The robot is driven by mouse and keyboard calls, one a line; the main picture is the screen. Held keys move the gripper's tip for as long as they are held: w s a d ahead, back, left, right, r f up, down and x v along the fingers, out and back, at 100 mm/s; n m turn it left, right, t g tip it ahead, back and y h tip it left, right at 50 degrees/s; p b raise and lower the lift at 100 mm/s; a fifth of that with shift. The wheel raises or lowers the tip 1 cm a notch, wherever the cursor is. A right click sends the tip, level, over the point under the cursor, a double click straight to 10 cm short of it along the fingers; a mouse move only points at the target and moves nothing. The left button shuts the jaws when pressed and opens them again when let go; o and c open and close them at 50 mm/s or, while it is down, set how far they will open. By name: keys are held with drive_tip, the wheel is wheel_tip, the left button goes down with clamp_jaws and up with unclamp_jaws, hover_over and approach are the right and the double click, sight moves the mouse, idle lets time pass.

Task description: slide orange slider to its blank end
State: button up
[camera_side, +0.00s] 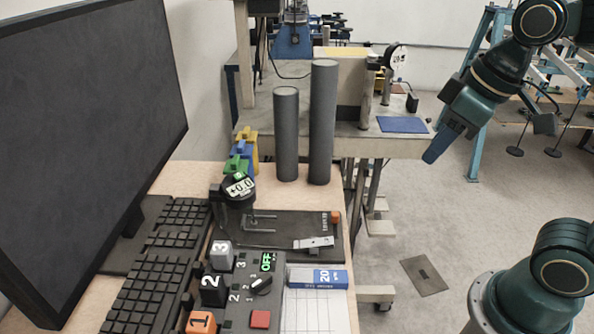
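A small orange block (335,217) sits at the far right edge of a dark board (275,222) on the wooden desk. Small white marks lie just left of it, too small to read. A larger orange block marked "1" (201,322) stands at the bottom edge, partly cut off. I cannot tell for certain which is the slider, and no blank end can be made out. My gripper (436,145) hangs in the air at upper right, beyond the desk's right edge, pointing down-left, apart from both blocks. Only a blue fingertip shows, so its opening is unclear.
A black block "2" (213,291) and grey block "3" (221,254) stand by a control panel (237,318). A metal latch (314,243) and a round gauge (239,188) are on the board. Two tall grey cylinders (322,125) (286,135) stand behind. A monitor (85,130) and keyboard (150,285) fill the left.

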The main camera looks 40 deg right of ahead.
drive_tip(key=shift+s+d+f+m+t, duration=0.15)
drive_tip(key=shift+s+d+m+t, duration=0.2)
drive_tip(key=shift+s, duration=0.35)
drive_tip(key=shift+s+d+f+m+t, duration=0.1)
drive_tip(key=shift+s+f+m, duration=0.1)
drive_tip(key=shift+s+m, duration=0.4)
drive_tip(key=shift+s+d+f+m+t, duration=0.15)
drive_tip(key=shift+s+d+m+t, duration=0.1)
drive_tip(key=shift+s, duration=0.6)
drive_tip(key=shift+c, duration=0.5)
drive_tip(key=shift+w+a, duration=0.1)
drive_tip(key=c, duration=0.7)
drive_tip(key=shift+w+a+r, duration=0.15)
drive_tip(key=shift+w+r, duration=0.05)
drive_tip(key=shift+w, duration=0.25)
drive_tip(key=w+a+f+m+g+y, duration=0.1)
drive_tip(key=w+a+f+m+g, duration=0.1)
drive_tip(key=w, duration=0.8)
drive_tip(key=w+a+f+m+g, duration=0.2)
drive_tip(key=w+f+m+g, duration=0.3)
drive_tip(key=w, duration=0.5)
drive_tip(key=shift+w+f+m+g+y, duration=0.15)
drive_tip(key=shift+f+m+g+y, duration=0.25)
drive_tip(key=shift+m, duration=0.6)
drive_tip(key=shift+a, duration=0.1)
